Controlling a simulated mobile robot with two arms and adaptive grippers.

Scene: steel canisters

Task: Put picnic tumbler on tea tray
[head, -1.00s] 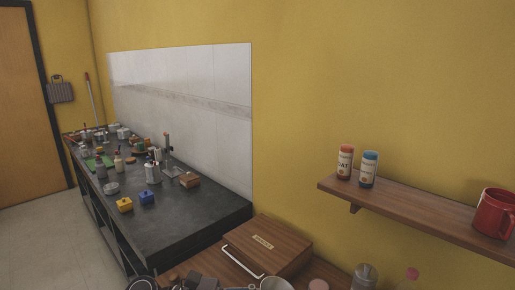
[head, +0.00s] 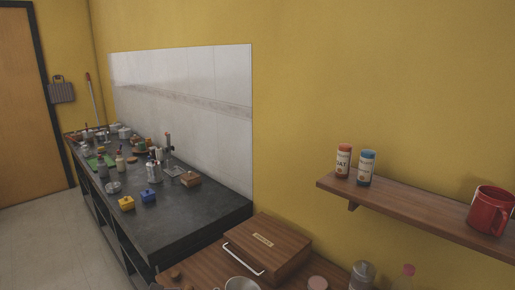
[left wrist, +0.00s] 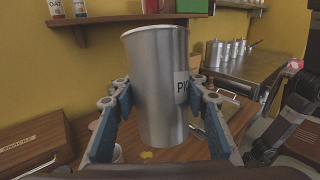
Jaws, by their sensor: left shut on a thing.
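In the left wrist view, the picnic tumbler (left wrist: 156,62) is a tall, plain steel cup with an open top and a white label reading "PI…" on its right side. My left gripper (left wrist: 160,92) is shut on it, with one blue-padded finger on each side. The tumbler is close to upright, held above a wooden surface (left wrist: 75,160). In the head view neither the tumbler nor my left gripper shows. I cannot make out the tea tray for certain in either view. My right gripper is not in view.
In the head view, a wooden box (head: 267,246) stands on the near wooden surface, with a pale cup (head: 242,284) before it. A wall shelf (head: 420,213) holds two jars and a red mug (head: 491,209). The dark counter (head: 190,222) is bare toward its near end.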

